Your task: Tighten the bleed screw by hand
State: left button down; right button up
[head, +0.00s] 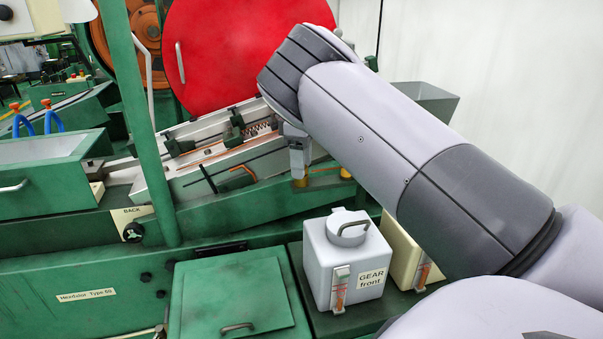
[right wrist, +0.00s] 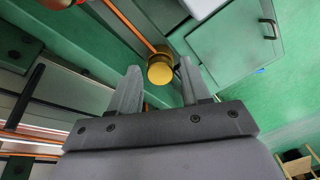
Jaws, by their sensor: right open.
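A short brass-yellow round knob (right wrist: 160,72), which I take for the bleed screw, shows in the right wrist view with an orange pipe running to it. In the head view a brass piece (head: 300,182) shows just below my right gripper (head: 299,165). In the right wrist view my right gripper (right wrist: 159,64) is open, with one finger on each side of the knob near the fingertips. I cannot tell whether either finger touches it. A second brass piece (head: 345,173) stands to the right, partly hidden by my arm. My left gripper is not in view.
A grey tank labelled "GEAR front" (head: 335,255) stands in front, with a cream tank (head: 407,250) beside it. A green lidded box (head: 240,300) is at its left. A green post (head: 150,130), a slanted metal trough (head: 215,165) and a red disc (head: 225,50) lie behind.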

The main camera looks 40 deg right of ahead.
jog(key=c, duration=0.8)
jog(key=shift+r+m+p, duration=0.15)
jog(key=shift+m+p, duration=0.55)
jog(key=m+p, duration=0.1)
jog(key=m, duration=0.1)
jog(key=shift+m+p, duration=0.3)
jog(key=shift+m, duration=0.5)
